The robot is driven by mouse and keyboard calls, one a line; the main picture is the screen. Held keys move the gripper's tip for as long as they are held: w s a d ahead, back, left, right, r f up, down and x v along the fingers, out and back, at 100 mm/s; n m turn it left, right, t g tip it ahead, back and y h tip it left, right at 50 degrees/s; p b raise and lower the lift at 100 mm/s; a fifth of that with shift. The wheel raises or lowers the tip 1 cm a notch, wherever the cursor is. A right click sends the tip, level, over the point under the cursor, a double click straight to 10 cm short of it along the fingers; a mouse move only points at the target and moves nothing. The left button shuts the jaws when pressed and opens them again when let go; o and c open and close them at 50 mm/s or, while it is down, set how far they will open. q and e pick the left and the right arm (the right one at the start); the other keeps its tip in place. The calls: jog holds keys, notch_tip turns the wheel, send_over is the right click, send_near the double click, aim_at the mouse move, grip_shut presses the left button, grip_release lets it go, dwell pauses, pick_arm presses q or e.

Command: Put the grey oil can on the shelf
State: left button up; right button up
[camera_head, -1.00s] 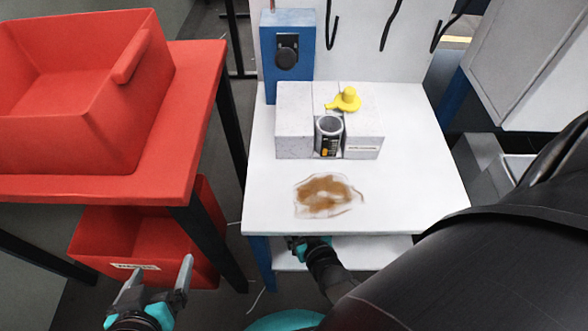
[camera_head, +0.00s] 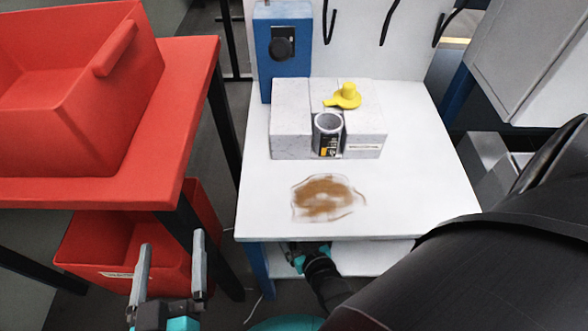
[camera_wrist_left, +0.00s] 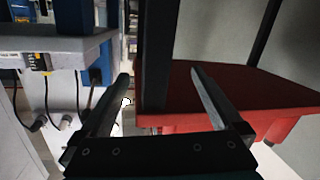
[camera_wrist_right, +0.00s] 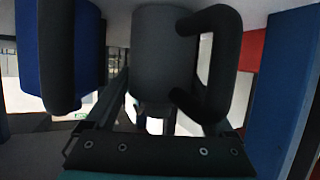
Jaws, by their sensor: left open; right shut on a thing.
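In the right wrist view, a grey can (camera_wrist_right: 163,45) with a dark loop handle (camera_wrist_right: 228,60) stands between the fingers of my right gripper (camera_wrist_right: 165,105), which is shut on it. In the head view my right wrist reaches under the front edge of the white table, and the table top hides the fingers and the can. The white lower shelf (camera_head: 380,252) shows just beneath that edge. My left gripper (camera_head: 172,245) is open and empty in front of the lower red bin; its spread fingers also show in the left wrist view (camera_wrist_left: 160,80).
On the white table (camera_head: 420,185) are a grey block (camera_head: 290,130), a labelled tin (camera_head: 327,140), a yellow piece (camera_head: 346,96), a blue box (camera_head: 284,50) and a brown stain (camera_head: 325,198). A red table (camera_head: 190,120) with a red crate stands left, above a lower red bin (camera_head: 100,240).

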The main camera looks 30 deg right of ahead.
jog(key=o, duration=1.5)
jog(key=shift+f, duration=0.1)
jog(key=shift+r, duration=0.2)
